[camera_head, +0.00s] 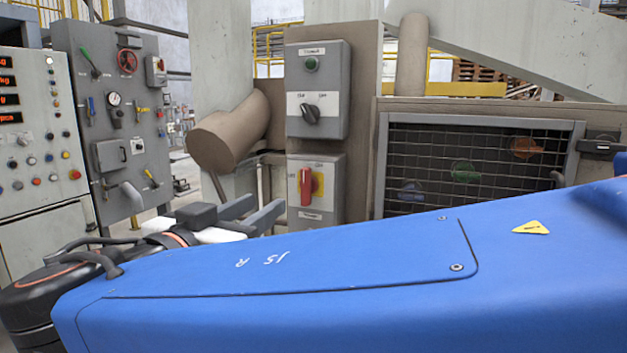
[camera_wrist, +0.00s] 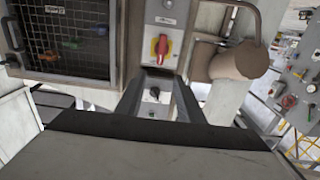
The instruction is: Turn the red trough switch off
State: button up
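The red trough switch (camera_head: 306,187) is a red handle on a yellow plate, on the front of the lower grey box right of centre in the head view. Its handle stands about upright; the small lettering around it is hard to read. It also shows at the top middle of the wrist view (camera_wrist: 161,47), beyond the fingertips. My gripper (camera_head: 262,207) is at the lower left of the switch in the head view, fingers apart with nothing between them. In the wrist view my gripper (camera_wrist: 161,76) has its fingers apart, short of the box face.
Above the switch is a grey box (camera_head: 317,75) with a black rotary knob (camera_head: 311,113) and a green button (camera_head: 311,64). A brown pipe (camera_head: 230,132) juts out at left. A mesh-covered window (camera_head: 470,165) is at right. Panels with levers stand at far left.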

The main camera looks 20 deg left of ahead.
aim_at(304, 178)
jog(key=w, duration=0.5)
jog(key=w+d, duration=0.1)
jog(key=w, duration=1.1)
jog(key=shift+w+d, duration=0.1)
jog(key=shift+d, duration=0.05)
jog(key=shift+c, duration=0.6)
jog(key=c, duration=0.7)
